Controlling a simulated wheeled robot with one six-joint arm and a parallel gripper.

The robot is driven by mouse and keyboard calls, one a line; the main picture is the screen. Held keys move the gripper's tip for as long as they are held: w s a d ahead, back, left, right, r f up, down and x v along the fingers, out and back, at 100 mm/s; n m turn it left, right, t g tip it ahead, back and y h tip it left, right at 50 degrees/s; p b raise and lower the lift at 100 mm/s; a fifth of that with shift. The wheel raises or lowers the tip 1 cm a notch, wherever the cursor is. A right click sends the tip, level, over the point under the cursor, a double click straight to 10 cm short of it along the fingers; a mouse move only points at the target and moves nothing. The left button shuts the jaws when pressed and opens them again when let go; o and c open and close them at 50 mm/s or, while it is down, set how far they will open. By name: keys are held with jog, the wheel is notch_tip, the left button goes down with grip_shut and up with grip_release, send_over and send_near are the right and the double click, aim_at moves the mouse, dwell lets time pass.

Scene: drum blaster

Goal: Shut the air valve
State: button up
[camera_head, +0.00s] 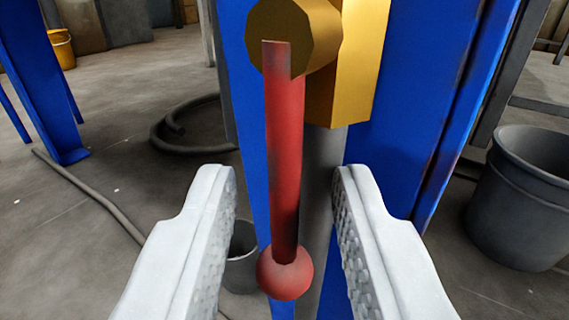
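The air valve has a yellow body (350,65) with a round yellow hub (310,35), set against a blue post (400,160). Its red handle (284,150) hangs straight down from the hub and ends in a red ball (285,272). My gripper (288,185) is open, with one white finger on each side of the lower part of the handle. Gaps show between the handle and both fingers, so it holds nothing. A grey pipe (322,170) runs down below the valve body, behind the handle.
A dark grey bin (520,200) stands on the right. A small bucket (241,255) sits behind the left finger. A coiled hose (190,125) and a cable (95,195) lie on the floor at left. Another blue post (40,80) and a yellow bucket (62,48) are farther back.

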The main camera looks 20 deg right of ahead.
grip_shut()
jog(key=shift+d, duration=0.1)
dwell(0.4)
jog(key=s+d+r+n+g+h, duration=0.2)
jog(key=r+n+g, duration=0.3)
jog(key=n+g, duration=0.4)
jog(key=shift+s+n+g, duration=0.4)
jog(key=shift+s+n, duration=0.1)
jog(key=shift+n, duration=0.3)
jog(key=shift+r+h, duration=0.15)
jog(key=shift+h, duration=0.15)
dwell(0.4)
